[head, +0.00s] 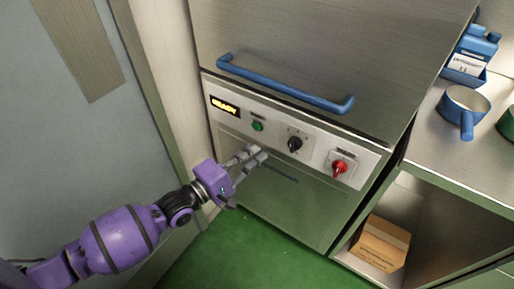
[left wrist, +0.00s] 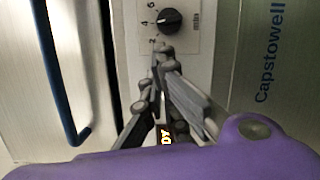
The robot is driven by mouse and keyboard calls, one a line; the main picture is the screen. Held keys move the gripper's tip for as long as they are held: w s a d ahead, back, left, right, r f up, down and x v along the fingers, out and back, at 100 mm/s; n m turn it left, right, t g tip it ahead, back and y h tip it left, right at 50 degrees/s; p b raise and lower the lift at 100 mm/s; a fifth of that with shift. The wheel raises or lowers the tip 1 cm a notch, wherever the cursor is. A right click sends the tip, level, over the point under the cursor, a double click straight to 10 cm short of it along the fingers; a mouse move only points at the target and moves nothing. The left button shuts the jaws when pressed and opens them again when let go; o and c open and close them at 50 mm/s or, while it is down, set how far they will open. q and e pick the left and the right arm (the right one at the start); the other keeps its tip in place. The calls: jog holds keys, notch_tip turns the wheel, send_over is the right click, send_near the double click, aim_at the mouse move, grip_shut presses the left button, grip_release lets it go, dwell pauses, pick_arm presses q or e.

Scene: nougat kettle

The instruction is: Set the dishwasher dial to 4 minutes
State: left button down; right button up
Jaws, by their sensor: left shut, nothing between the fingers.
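The dishwasher (head: 300,205) is a steel machine with a pale control panel. Its black dial (head: 294,145) is in the middle of the panel. The dial also shows at the top of the left wrist view (left wrist: 168,21), with numbers 2, 4 and 6 beside it; its exact setting is hard to read. My left gripper (head: 260,153) is shut and empty, its tips at the panel's lower edge, left of and below the dial. In the left wrist view the fingertips (left wrist: 163,52) are just below the dial, apart from it. My right gripper is out of view.
A lit display (head: 224,105) reading READY and a green button (head: 257,126) are left of the dial. A red switch (head: 339,168) is to its right. A blue handle (head: 285,85) projects above the panel. A counter with a blue pot (head: 464,104) stands right; green floor is clear.

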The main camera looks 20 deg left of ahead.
aim_at(293, 145)
pick_arm(q)
jog(key=x, duration=0.8)
jog(key=shift+w, duration=0.1)
jog(key=shift+d+r+p, duration=0.6)
jog(key=shift+r+p, duration=0.05)
jog(key=shift+p, duration=0.05)
jog(key=shift+f, duration=0.15)
